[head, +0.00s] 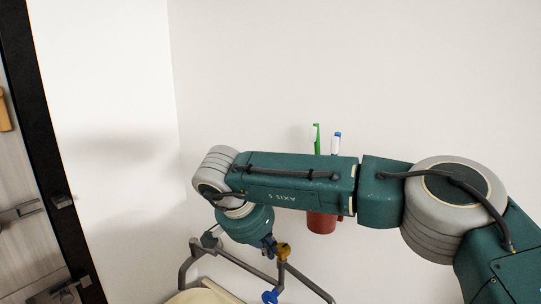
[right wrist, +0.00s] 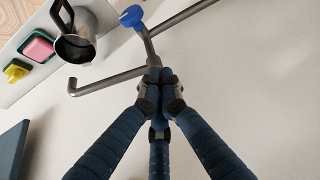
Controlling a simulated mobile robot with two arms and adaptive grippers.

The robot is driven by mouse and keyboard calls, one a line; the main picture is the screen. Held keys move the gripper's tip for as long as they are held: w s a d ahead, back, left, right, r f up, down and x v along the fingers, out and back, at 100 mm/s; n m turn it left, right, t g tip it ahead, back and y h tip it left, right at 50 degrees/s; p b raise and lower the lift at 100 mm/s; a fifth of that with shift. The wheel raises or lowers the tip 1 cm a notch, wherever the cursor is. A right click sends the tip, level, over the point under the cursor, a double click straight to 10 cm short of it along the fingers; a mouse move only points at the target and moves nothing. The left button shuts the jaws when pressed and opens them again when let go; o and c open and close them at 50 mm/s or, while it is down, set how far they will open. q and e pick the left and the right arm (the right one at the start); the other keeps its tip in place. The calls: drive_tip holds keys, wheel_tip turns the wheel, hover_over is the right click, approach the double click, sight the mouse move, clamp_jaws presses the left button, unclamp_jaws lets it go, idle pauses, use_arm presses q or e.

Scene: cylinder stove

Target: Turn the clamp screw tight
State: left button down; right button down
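My right gripper (head: 271,247) is low in the middle of the head view, beside a small yellow part (head: 283,252) on a grey tube frame. Which part is the clamp screw I cannot tell for sure. In the right wrist view, the dark blue fingers of my right gripper (right wrist: 158,76) come together at the tips, against the end of a grey metal piece (right wrist: 153,58). No object shows clearly between the tips. A blue knob (right wrist: 131,16) sits above them; a blue knob also shows in the head view (head: 270,296). My left gripper is out of view.
A red cup (head: 321,223) with green and blue brushes is behind my arm. The right wrist view shows a metal jug (right wrist: 75,48), a pink block (right wrist: 37,48) and a yellow-green item (right wrist: 17,70). A dark frame (head: 45,150) stands at left.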

drive_tip(key=shift+s+a+f, duration=0.1)
drive_tip(key=shift+a+f, duration=0.05)
drive_tip(key=shift+a, duration=0.1)
idle(0.3)
wheel_tip(320, 180, up, 6)
drive_tip(key=p, duration=0.4)
wheel_tip(320, 180, down, 6)
drive_tip(key=s+d+b, duration=0.2)
drive_tip(key=shift+d, duration=0.15)
idle(0.8)
